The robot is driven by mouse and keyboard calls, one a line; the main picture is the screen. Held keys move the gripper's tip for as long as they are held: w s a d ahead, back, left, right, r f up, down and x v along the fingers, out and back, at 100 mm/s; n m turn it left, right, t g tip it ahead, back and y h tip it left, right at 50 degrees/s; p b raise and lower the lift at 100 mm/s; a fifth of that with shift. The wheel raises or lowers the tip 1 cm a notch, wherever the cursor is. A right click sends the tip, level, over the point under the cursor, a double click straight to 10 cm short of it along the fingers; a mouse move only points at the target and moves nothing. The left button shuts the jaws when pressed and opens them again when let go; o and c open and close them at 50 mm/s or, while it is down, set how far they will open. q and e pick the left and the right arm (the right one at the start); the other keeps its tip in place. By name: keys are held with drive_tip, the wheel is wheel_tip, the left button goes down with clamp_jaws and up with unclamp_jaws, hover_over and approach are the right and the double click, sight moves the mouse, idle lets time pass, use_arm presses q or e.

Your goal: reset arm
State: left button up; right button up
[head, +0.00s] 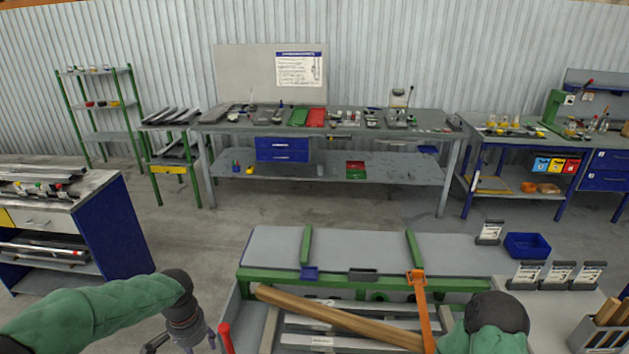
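My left arm, in a green sleeve, comes in from the left in the head view. My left gripper (183,344) points down at the bottom edge, left of the runout table (262,246). Its dark fingers spread apart with nothing seen between them; their tips are cut off or hard to make out. A red upright handle (226,338) stands just right of it. My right arm shows only as a green sleeve and black joint at the bottom right, over the table's near part. My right gripper is out of view.
A wooden bar (335,317) lies slanted across the runout table's front, meeting an orange bar (419,300). A blue bin (527,245) and label cards (560,274) sit at right. A grey bench (60,203) stands left. Open floor (195,235) lies between the benches.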

use_arm(q)
drive_tip(key=s+d+f+n+h+b, duration=0.1)
drive_tip(key=s+d+f+h+b, duration=0.1)
drive_tip(key=d+f, duration=0.6)
drive_tip(key=s+d+f+n+h+b, duration=0.1)
drive_tip(key=s+d+f+b, duration=0.15)
drive_tip(key=f, duration=0.95)
drive_tip(key=s+d+f+n+b, duration=0.1)
drive_tip(key=s+d+f+n, duration=0.1)
drive_tip(key=s+d+f, duration=0.2)
drive_tip(key=s+d+f+n+h+b, duration=0.1)
drive_tip(key=s+d+f, duration=0.3)
drive_tip(key=s+f, duration=0.4)
wheel_tip(320, 180, down, 3)
drive_tip(key=shift+r+n+b, duration=0.2)
drive_tip(key=shift+n+b, duration=0.3)
drive_tip(key=shift+n, duration=0.1)
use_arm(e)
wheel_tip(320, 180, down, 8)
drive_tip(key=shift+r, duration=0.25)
use_arm(q)
drive_tip(key=shift+a, duration=0.1)
